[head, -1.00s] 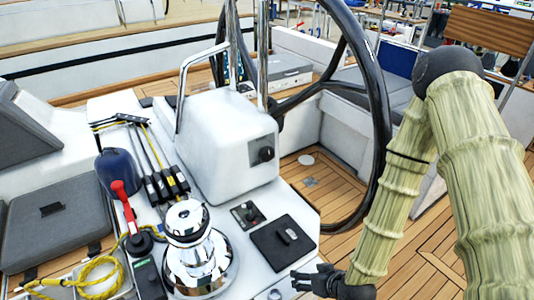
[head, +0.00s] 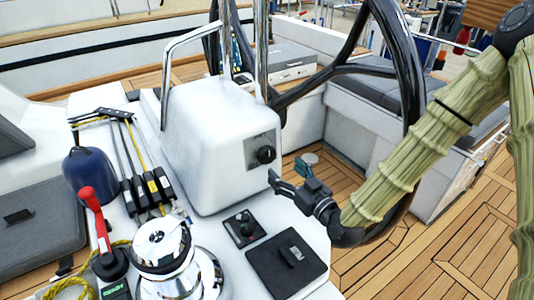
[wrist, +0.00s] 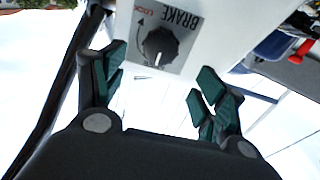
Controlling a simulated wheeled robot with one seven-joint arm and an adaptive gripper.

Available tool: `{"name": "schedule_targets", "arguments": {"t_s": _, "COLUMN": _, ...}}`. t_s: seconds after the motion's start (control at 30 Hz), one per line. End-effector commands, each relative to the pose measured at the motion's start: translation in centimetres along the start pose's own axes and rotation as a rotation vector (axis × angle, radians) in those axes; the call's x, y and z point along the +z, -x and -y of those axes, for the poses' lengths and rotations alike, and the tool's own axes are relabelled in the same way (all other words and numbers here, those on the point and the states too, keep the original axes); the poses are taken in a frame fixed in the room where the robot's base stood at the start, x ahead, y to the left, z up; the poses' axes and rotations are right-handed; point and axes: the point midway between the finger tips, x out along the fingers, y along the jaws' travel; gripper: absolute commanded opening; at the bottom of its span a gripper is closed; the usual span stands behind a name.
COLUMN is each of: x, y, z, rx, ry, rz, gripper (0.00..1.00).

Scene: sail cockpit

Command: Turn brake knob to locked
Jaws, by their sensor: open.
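The brake knob (head: 266,155) is a round black knob on a grey plate on the right side of the white pedestal box (head: 215,150). In the wrist view the knob (wrist: 160,46) shows upside down, with the word BRAKE, a curved arrow, a small red LOCK mark and a white pointer line. My gripper (head: 288,172) is open and empty, just right of the knob, with its fingers pointing at the pedestal. In the wrist view my gripper's (wrist: 158,72) dark green finger pads stand apart, with the knob between and beyond them. No contact shows.
The black steering wheel (head: 405,70) stands behind and right of my gripper. A chrome winch (head: 163,245), a red-handled lever (head: 95,215) and a small switch panel (head: 244,228) are on the console below. A steel rail (head: 172,70) rises beside the pedestal. Teak floor lies right.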

Motion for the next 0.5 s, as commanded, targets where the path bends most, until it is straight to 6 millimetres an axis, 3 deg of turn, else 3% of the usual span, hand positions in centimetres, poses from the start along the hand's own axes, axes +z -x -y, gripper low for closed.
{"name": "schedule_targets", "arguments": {"t_s": 0.5, "x": -0.1, "y": -7.7, "z": 0.0, "rx": 0.0, "ry": -0.001, "rz": 0.002, "gripper": 0.71}}
